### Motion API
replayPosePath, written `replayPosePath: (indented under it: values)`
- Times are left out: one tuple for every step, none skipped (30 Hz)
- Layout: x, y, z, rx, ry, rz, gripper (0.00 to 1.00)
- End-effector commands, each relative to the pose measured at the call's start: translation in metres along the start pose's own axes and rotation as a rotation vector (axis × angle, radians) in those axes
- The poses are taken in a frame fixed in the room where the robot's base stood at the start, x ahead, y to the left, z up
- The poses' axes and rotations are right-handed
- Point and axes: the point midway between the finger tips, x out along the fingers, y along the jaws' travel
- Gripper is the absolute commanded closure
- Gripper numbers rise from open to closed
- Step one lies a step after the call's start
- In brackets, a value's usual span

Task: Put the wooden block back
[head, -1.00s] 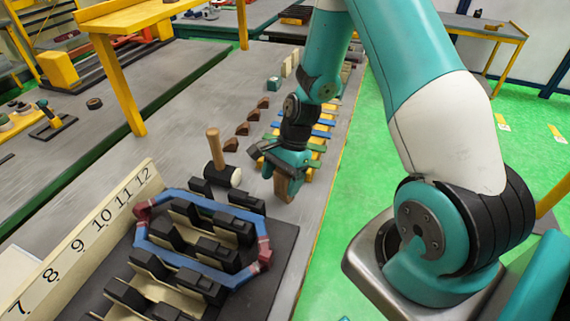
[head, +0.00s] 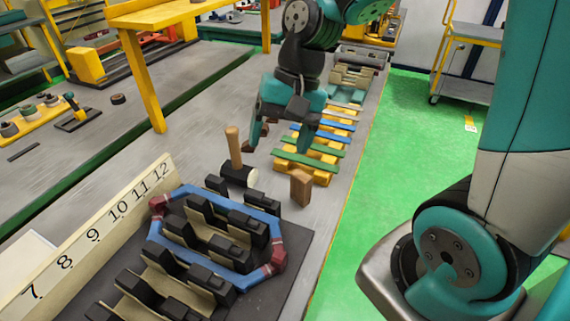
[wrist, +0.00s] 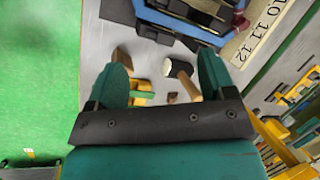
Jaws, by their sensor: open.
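The wooden block (head: 301,188) stands upright on the grey bench, just right of the mallet and at the near end of the slatted yellow rack. In the wrist view, a brown piece that looks like the block (wrist: 122,57) shows beside the left finger, partly hidden by it. My gripper (head: 281,148) is open and empty, raised above and behind the block, with its fingers pointing down. In the wrist view its two teal fingers (wrist: 164,82) are spread wide with nothing between them touching them.
A mallet (head: 235,170) stands handle up left of the block. The stator fixture (head: 290,245) with a blue and red coil (head: 262,203) lies nearer. A yellow rack (head: 322,178) with coloured strips is behind the block. A numbered board (head: 97,235) edges the left.

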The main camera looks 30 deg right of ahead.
Motion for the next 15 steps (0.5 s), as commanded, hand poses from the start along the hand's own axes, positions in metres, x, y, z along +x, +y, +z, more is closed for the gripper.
replayPosePath:
  values:
    - [-0.006, -0.015, 0.032, -0.209, 0.013, -0.002, 0.24]
    - [-0.008, -0.021, 0.048, -0.326, 0.017, -0.003, 0.24]
    - [-0.01, -0.026, 0.069, -0.471, 0.023, -0.006, 0.24]
    - [-0.011, -0.029, 0.083, -0.571, 0.027, -0.008, 0.24]
    - [-0.012, -0.031, 0.095, -0.663, 0.029, -0.009, 0.24]
    - [-0.013, -0.032, 0.11, -0.768, 0.033, -0.012, 0.24]
    - [-0.014, -0.032, 0.118, -0.835, 0.036, -0.013, 0.24]
    - [-0.014, -0.032, 0.126, -0.892, 0.038, -0.015, 0.24]
    - [-0.014, -0.032, 0.133, -0.951, 0.04, -0.016, 0.24]
    - [-0.015, -0.032, 0.137, -0.983, 0.041, -0.017, 0.24]
    - [-0.015, -0.032, 0.14, -1.008, 0.042, -0.018, 0.24]
    - [-0.015, -0.032, 0.143, -1.027, 0.042, -0.018, 0.24]
    - [-0.015, -0.031, 0.143, -1.035, 0.042, -0.019, 0.24]
    - [-0.015, -0.031, 0.144, -1.038, 0.042, -0.019, 0.24]
    - [-0.015, -0.031, 0.143, -1.038, 0.042, -0.019, 0.24]
